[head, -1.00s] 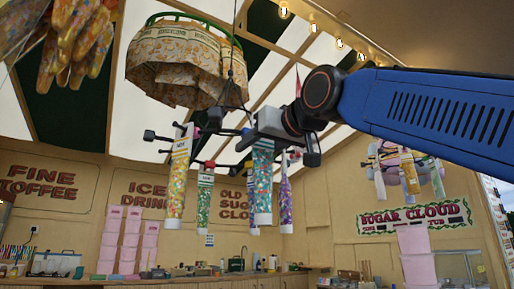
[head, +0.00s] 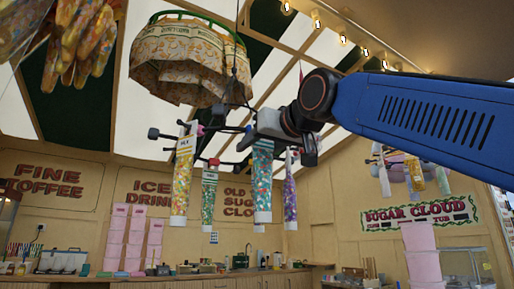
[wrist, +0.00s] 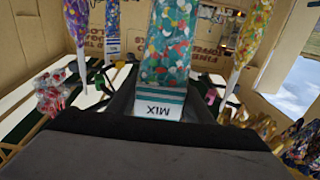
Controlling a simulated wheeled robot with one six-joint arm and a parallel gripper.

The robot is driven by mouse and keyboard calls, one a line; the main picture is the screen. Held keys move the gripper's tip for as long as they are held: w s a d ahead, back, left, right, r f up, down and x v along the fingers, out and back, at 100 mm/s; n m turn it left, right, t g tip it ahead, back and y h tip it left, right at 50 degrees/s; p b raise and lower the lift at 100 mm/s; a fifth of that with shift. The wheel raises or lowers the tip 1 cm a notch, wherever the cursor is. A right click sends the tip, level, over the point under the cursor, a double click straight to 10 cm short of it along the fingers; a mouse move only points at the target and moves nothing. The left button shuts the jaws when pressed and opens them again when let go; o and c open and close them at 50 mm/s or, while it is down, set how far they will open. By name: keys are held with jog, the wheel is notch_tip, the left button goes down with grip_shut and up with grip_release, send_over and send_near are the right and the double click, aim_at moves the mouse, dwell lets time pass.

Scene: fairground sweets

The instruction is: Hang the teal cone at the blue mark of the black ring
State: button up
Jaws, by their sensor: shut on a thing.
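The teal cone (head: 262,185) is a clear tube of teal, white and red sweets with a striped MIX label. It hangs upright, tip down, from my gripper (head: 266,128), which is shut on its labelled top end. In the wrist view the teal cone (wrist: 170,45) fills the middle. The black ring (head: 153,133) with its outward arms hangs behind and left of my gripper. A yellow cone (head: 181,190), a green cone (head: 208,200) and a purple cone (head: 290,200) hang around it. A pink mark (head: 201,131) and a red mark (head: 213,162) show. I cannot make out the blue mark.
A patterned canopy (head: 188,65) hangs above the ring. Wrapped sweets (head: 80,50) hang at upper left. Another cluster of cones (head: 415,175) hangs at right. The air below the held cone is clear.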

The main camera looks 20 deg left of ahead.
jog(key=shift+w+a, duration=0.65)
jog(key=shift+a, duration=0.05)
jog(key=shift+f, duration=0.35)
dwell(0.6)
jog(key=o, duration=1.5)
jog(key=shift+v, duration=5.05)
